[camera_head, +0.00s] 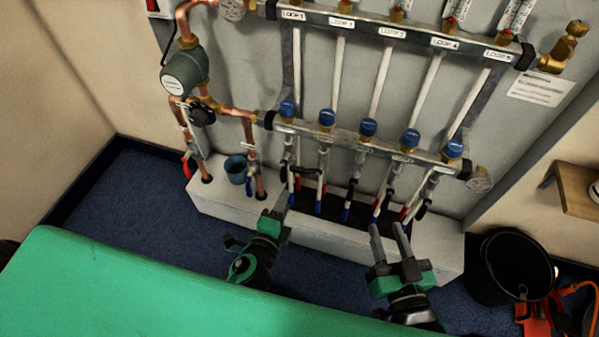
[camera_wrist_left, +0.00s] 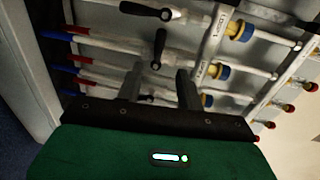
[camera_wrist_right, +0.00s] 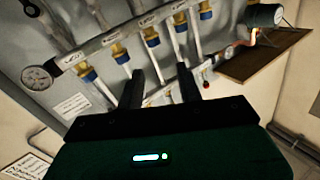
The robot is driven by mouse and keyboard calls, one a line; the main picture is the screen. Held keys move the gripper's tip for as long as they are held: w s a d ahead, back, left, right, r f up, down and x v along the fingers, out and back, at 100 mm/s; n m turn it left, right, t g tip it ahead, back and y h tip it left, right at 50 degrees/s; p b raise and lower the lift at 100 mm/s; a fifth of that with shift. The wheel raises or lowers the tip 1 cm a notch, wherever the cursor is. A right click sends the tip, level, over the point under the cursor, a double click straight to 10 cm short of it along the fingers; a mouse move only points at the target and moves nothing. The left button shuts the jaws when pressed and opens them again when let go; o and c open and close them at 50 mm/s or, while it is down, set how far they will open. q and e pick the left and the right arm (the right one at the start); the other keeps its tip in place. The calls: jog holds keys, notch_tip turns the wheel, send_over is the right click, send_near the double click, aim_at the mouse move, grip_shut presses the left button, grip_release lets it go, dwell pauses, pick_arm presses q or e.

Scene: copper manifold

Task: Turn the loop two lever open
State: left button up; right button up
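The loop two lever (camera_head: 305,171) is a black handle on the second pipe from the left, below the lower manifold bar. It points left, crosswise to its pipe. In the left wrist view the lever (camera_wrist_left: 159,46) stands across its whitish pipe, just beyond my fingertips. The loop one lever (camera_wrist_left: 145,10) there lies along its pipe. My left gripper (camera_head: 282,201) is open and empty, below and left of the loop two lever; its fingers (camera_wrist_left: 160,72) are apart. My right gripper (camera_head: 390,232) is open and empty below the right-hand pipes; its fingers (camera_wrist_right: 173,82) are apart.
The lower manifold bar (camera_head: 347,135) carries several blue caps (camera_head: 327,118). A white ledge (camera_head: 335,235) lies under the pipes. A pump (camera_head: 185,72) and copper pipes stand left. A black bucket (camera_head: 503,268) is on the floor right. A green surface (camera_head: 110,290) fills the front left.

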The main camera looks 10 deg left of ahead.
pick_arm(q)
send_near(300, 168)
jog(key=w, duration=0.4)
jog(key=w+f, duration=0.1)
jog(key=w, duration=0.2)
jog(key=w+f, duration=0.1)
jog(key=w, duration=0.1)
jog(key=shift+w+d+f, duration=0.1)
jog(key=shift+w+d, duration=0.15)
jog(key=shift+d, duration=0.05)
jog(key=shift+w, duration=0.2)
grip_shut()
pick_arm(e)
jog(key=shift+w+d+r, duration=0.1)
jog(key=shift+w+r, duration=0.1)
jog(key=shift+r, duration=0.1)
